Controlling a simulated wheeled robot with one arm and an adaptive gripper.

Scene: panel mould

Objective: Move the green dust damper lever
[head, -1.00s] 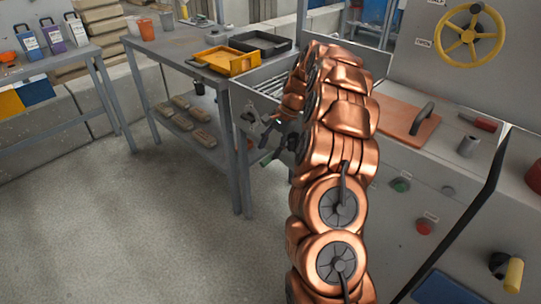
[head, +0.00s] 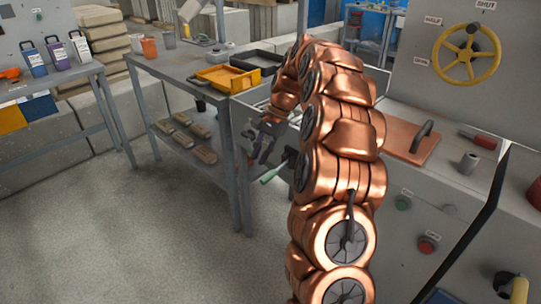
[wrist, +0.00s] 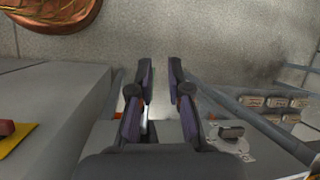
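The green lever handle (head: 272,175) sticks out at the side of the grey machine, to the left of my copper arm in the head view. Its inner end is hidden behind the arm. My gripper (head: 257,157) is in front of the machine, just above and left of the handle, and seems apart from it. In the wrist view my gripper (wrist: 158,70) is open, with two dark fingers and an empty gap between their tips. I cannot make out the green handle in the wrist view.
A workbench (head: 178,68) with a yellow tray (head: 228,78) and a black tray (head: 256,61) stands left of the gripper. A yellow handwheel (head: 467,55) and a copper-coloured lid (head: 410,140) are on the right. The floor at front left is clear.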

